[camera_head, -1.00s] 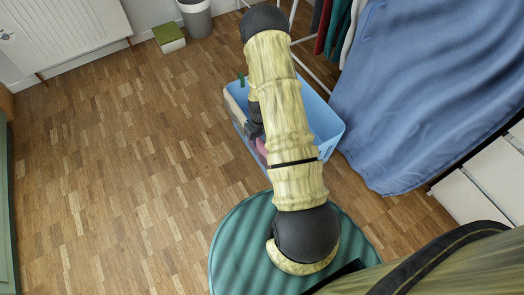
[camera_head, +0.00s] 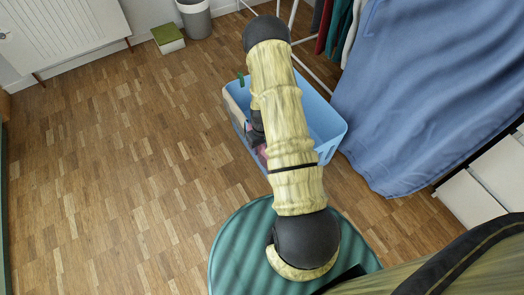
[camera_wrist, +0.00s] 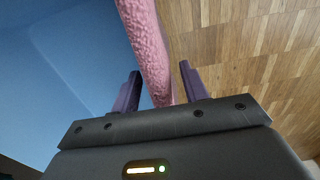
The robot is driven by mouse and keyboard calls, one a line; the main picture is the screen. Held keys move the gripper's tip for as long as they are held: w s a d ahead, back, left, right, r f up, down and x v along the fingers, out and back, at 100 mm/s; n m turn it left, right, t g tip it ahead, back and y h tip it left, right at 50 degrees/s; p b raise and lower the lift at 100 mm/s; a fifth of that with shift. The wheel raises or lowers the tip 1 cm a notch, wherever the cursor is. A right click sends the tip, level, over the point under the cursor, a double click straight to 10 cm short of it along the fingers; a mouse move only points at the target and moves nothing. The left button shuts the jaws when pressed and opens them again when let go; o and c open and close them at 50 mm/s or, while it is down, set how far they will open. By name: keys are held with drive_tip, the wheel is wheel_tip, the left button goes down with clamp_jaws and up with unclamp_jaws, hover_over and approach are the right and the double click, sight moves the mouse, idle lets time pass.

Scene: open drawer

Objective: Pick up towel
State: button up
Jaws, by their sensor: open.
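The pink towel (camera_wrist: 150,45) runs as a textured strip between my open fingers in the wrist view, along the border between the blue bin and the wooden floor. A small pink part of it (camera_head: 262,156) shows in the head view at the bin's left side, mostly behind my arm. The light-blue bin (camera_head: 327,122) stands on the floor, and its blue surface (camera_wrist: 50,85) fills the left of the wrist view. My gripper (camera_wrist: 159,72) is open, one finger on each side of the towel. Its fingertips are hidden in the head view.
A blue cloth (camera_head: 430,90) hangs at the right beside a clothes rack with garments (camera_head: 345,25). A grey waste bin (camera_head: 196,18) and a green-topped box (camera_head: 168,38) stand at the back. The wooden floor (camera_head: 110,170) at left is clear.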

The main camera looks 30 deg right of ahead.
drive_tip(key=shift+c, duration=0.3)
clamp_jaws()
wheel_tip(320, 180, up, 18)
drive_tip(key=p, duration=0.8)
drive_tip(key=shift+p, duration=0.35)
